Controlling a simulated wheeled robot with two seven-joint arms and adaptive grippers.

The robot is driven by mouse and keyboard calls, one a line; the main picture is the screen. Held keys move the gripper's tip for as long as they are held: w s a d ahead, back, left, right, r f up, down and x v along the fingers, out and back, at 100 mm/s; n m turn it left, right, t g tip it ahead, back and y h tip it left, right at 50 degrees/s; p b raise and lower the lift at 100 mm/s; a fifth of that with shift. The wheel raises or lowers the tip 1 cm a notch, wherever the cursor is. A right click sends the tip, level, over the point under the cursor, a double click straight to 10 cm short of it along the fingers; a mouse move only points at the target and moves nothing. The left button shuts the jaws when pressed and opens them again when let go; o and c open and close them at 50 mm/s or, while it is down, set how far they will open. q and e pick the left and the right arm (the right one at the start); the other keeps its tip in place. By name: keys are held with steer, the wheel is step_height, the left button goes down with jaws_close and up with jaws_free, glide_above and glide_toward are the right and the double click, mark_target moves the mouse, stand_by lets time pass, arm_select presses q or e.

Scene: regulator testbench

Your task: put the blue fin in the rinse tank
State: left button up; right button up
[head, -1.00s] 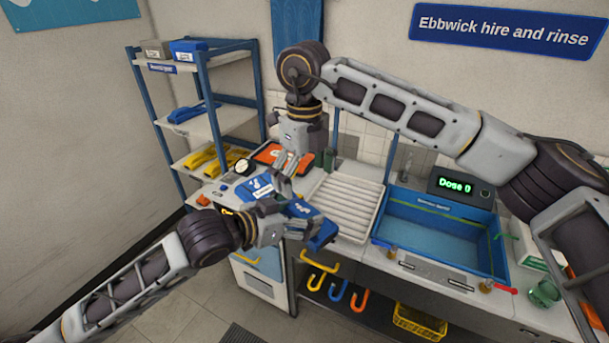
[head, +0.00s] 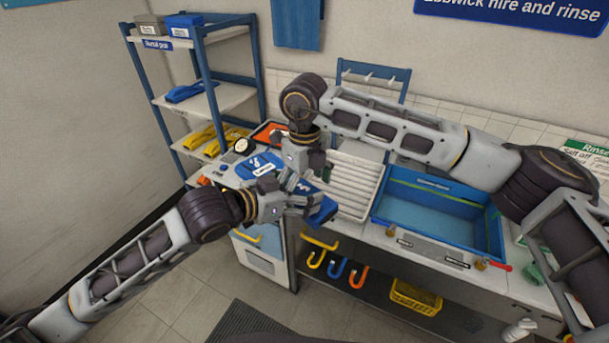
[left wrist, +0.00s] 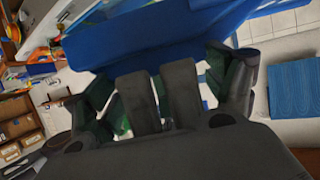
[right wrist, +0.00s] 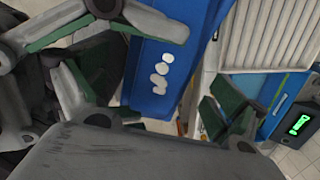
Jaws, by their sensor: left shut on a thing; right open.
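My left gripper (head: 292,200) is shut on the blue fin (head: 322,212) and holds it above the front of the counter, left of the rinse tank. The fin's broad blue face spans the top of the left wrist view (left wrist: 170,40). My right gripper (head: 300,180) is open close above the fin and points down. In the right wrist view the blue fin (right wrist: 155,85), with white marks, lies between the spread fingers; I cannot tell whether they touch it. The rinse tank (head: 420,192) is the blue basin at the right of the counter.
A ribbed white drainboard (head: 355,185) lies between fin and tank. A blue shelf rack (head: 205,55) at the left holds another blue fin (head: 190,92) and yellow fins (head: 205,138). Hooks and a yellow basket (head: 415,297) are below the counter. My right arm crosses above the tank.

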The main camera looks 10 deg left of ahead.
steer(key=shift+f, duration=1.1)
steer(key=shift+c, duration=0.4)
steer(key=c, duration=1.2)
arm_select(q)
steer(key=o, duration=1.1)
arm_select(e)
steer(key=shift+c, duration=0.4)
